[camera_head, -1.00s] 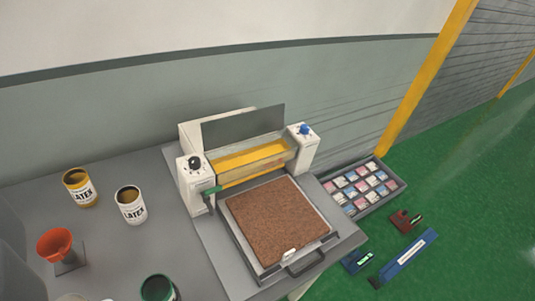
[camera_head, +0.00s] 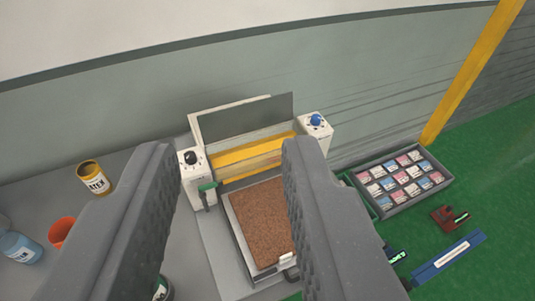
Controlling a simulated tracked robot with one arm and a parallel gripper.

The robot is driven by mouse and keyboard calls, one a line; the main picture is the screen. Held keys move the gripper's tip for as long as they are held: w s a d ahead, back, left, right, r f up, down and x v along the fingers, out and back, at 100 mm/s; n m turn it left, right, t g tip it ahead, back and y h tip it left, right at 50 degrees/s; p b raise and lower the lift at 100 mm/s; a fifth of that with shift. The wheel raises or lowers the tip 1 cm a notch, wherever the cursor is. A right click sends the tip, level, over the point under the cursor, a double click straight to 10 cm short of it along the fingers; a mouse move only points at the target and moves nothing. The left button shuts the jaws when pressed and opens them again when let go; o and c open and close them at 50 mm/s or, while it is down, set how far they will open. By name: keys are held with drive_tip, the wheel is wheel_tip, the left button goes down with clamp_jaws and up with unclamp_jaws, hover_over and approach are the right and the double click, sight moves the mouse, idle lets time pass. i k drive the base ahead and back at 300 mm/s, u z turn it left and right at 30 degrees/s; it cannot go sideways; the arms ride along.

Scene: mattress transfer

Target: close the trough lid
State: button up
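The trough lid (camera_head: 246,119) is a grey flat panel standing upright, open, along the back of the white machine. Below it the trough (camera_head: 240,165) shows a yellow inside. A black knob is on the machine's left housing (camera_head: 194,172) and a blue knob on its right housing (camera_head: 316,127). My gripper (camera_head: 230,150) is open, with its two dark grey fingers wide apart in the foreground. The fingers appear nearer the camera than the machine, and nothing is between them. They hide part of the table and the right side of the brown tray area.
A brown mat (camera_head: 258,222) lies in a tray in front of the trough. A green lever (camera_head: 208,188) sits at the left housing. A yellow can (camera_head: 92,180), an orange funnel (camera_head: 61,231) and a blue bottle (camera_head: 20,249) stand at left. A sample case (camera_head: 403,180) is at right.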

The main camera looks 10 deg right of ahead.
sight(215, 126)
drive_tip(key=u, duration=0.05)
drive_tip(key=k, duration=0.6)
drive_tip(key=z, duration=0.4)
drive_tip(key=i, duration=1.75)
drive_tip(key=u, duration=0.6)
